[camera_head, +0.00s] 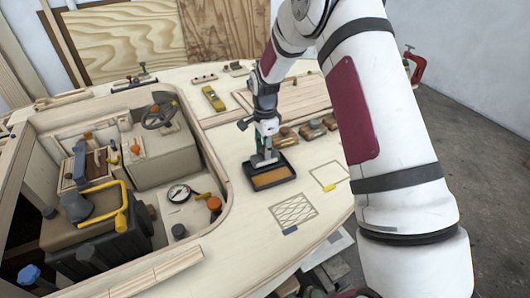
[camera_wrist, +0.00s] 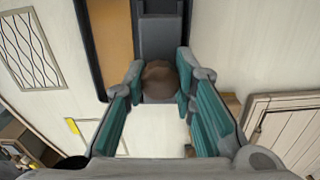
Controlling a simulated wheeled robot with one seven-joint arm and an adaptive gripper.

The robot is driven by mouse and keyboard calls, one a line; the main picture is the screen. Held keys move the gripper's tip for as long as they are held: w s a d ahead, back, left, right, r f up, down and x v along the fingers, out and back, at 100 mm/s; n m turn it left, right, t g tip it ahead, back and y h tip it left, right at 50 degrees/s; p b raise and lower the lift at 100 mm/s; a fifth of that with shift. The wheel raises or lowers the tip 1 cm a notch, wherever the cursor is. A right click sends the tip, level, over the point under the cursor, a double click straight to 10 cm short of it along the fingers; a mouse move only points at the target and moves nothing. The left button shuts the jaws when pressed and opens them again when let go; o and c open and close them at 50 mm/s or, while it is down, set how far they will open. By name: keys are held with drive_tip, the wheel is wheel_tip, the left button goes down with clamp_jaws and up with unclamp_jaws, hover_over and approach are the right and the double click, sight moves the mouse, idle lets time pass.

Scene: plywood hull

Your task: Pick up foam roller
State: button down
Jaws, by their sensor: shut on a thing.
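The foam roller shows in the wrist view as a grey body (camera_wrist: 161,38) with a rounded brown end (camera_wrist: 159,74) toward me. My gripper (camera_wrist: 160,82) is shut on it, with one teal-padded finger on each side of the brown end. In the head view my gripper (camera_head: 265,146) points down at the black tray with a tan floor (camera_head: 271,179). The roller's grey part (camera_head: 262,160) shows below the fingers at the tray's back edge. I cannot tell whether it touches the tray. My fingers hide part of the roller.
Several small brown and grey blocks (camera_head: 313,129) lie just right of the tray. A yellow level (camera_head: 213,98) lies farther back. The open cockpit with a steering wheel (camera_head: 159,115) is at the left. A hatched grille (camera_head: 293,211) and bare deck are in front.

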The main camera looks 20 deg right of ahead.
wheel_tip(320, 180, up, 2)
drive_tip(key=shift+w+r, duration=0.1)
drive_tip(key=shift+r, duration=0.05)
drive_tip(key=shift+s+d+r, duration=0.25)
drive_tip(key=shift+s+d, duration=0.15)
drive_tip(key=shift+s, duration=0.25)
drive_tip(key=s+d+r, duration=0.1)
drive_tip(key=s+d, duration=0.7)
drive_tip(key=s, duration=0.4)
drive_tip(key=shift+s+r+b, duration=0.15)
drive_tip(key=shift+s+b, duration=0.05)
drive_tip(key=shift+b, duration=0.1)
drive_tip(key=c, duration=2.3)
unclamp_jaws()
drive_tip(key=shift+c, duration=0.3)
